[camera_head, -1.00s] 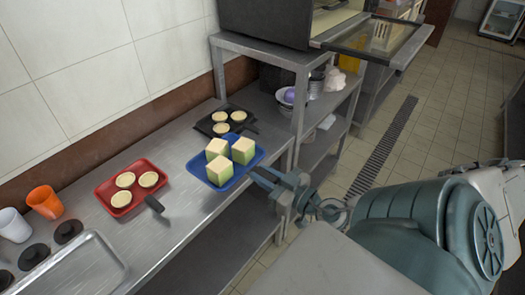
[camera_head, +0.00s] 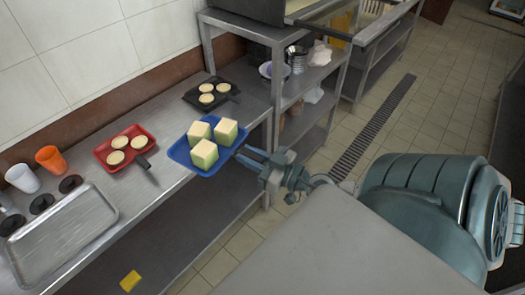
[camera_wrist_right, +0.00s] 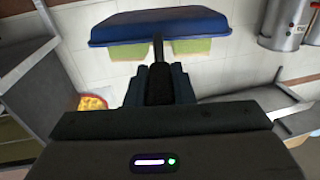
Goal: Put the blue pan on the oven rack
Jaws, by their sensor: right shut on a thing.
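The blue pan (camera_head: 181,158) carries three pale yellow-green cubes (camera_head: 203,153). It is at the front edge of the steel counter in the head view; whether it is clear of the counter is hard to tell. My right gripper (camera_head: 243,156) is shut on its handle. In the right wrist view the pan (camera_wrist_right: 160,27) spans the top, with its dark handle (camera_wrist_right: 158,50) running between the fingers (camera_wrist_right: 158,80). The oven, cut off at the head view's top edge, has its glass door (camera_head: 318,12) lowered open. Its rack cannot be made out. My left gripper is not in view.
The counter (camera_head: 95,222) bears a red pan (camera_head: 107,157) and a black pan (camera_head: 192,97) with pale round pieces, two cups and a metal tray (camera_head: 62,235). A shelf unit (camera_head: 322,72) with bowls stands beyond. Tiled floor (camera_head: 425,110) lies clear at right.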

